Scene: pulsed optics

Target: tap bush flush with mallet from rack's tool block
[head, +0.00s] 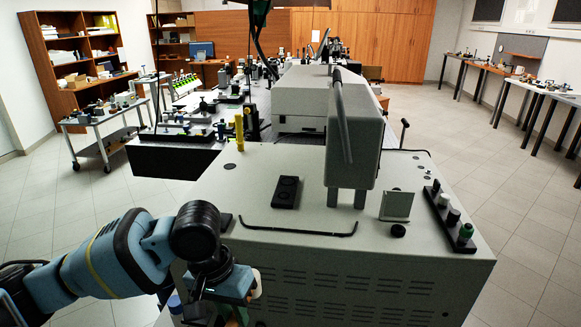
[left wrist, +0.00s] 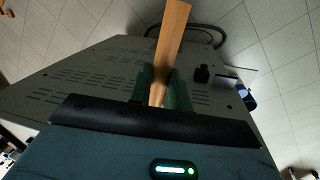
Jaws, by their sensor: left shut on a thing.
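My left gripper (head: 236,290) is low at the near left corner of the grey cabinet (head: 330,255), beside its front face. In the left wrist view my left gripper (left wrist: 161,90) has its green fingers shut on a flat wooden piece (left wrist: 171,40). It looks like the mallet's wooden part and sticks out well beyond the fingertips; I cannot tell its head from its handle. A black block with two round marks (head: 286,192) lies on the cabinet top; I cannot tell whether it is the tool block. I cannot make out the bush. My right gripper is not in view.
The cabinet top also carries a black bar (head: 300,231), a tall grey unit (head: 352,130), a small upright plate (head: 396,205) and a black strip with knobs (head: 452,218). A yellow post (head: 239,130) stands at the back left. Tiled floor is free to the right.

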